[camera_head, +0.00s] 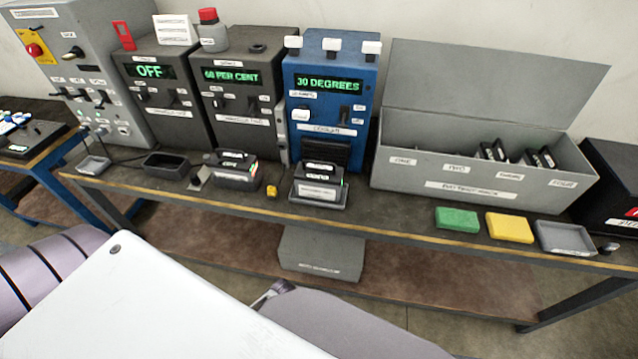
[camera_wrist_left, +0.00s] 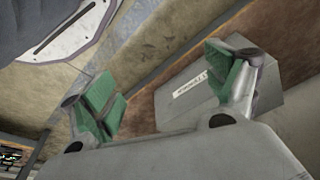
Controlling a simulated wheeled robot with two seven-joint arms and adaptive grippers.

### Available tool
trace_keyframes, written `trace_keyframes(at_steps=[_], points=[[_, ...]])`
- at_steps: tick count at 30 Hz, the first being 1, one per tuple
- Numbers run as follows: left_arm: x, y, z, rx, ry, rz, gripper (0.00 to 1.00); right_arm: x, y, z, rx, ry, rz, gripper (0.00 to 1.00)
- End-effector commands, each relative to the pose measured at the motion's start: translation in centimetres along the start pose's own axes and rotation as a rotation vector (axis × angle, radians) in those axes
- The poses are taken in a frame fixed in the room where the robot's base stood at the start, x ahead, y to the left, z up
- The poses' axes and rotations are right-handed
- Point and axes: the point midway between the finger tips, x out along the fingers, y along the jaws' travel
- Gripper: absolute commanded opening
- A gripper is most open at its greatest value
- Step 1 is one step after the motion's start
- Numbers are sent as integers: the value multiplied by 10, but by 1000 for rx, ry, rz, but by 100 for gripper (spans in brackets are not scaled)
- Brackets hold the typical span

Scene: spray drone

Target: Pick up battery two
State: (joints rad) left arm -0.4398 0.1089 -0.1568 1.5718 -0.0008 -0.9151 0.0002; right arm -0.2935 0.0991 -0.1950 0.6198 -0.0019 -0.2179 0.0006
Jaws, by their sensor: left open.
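One dark battery with white labels (camera_head: 234,163) sits in a tray in front of the charger reading 60 per cent. Another labelled battery (camera_head: 320,175) sits in a tray in front of the blue unit. I cannot read their labels well enough to tell which is battery two. More dark batteries (camera_head: 495,152) stand in the right half of the open grey box (camera_head: 480,186), whose front labels seem to run from one to four. My left gripper (camera_wrist_left: 165,88) is open, its green pads apart and empty, above the floor and lower shelf. My right gripper is not in view.
The blue unit (camera_head: 330,75) reads 30 degrees; another unit (camera_head: 150,95) reads OFF. An empty tray (camera_head: 166,161) is at left. Green (camera_head: 457,219) and yellow blocks (camera_head: 509,228) lie near the bench's front edge. A grey box (camera_head: 321,254) sits on the lower shelf.

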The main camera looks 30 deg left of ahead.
Motion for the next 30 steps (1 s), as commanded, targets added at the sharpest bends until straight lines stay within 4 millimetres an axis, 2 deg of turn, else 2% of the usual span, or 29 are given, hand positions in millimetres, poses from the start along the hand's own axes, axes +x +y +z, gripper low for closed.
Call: trace_keyframes(at_steps=[9, 24, 30], points=[[-68, -2, -42, -6, 29, -1, 88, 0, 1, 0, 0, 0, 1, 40], [-188, -9, -88, -1, 91, -18, 88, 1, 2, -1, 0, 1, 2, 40], [-226, -16, -107, 20, 144, -48, 88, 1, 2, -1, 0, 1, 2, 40]])
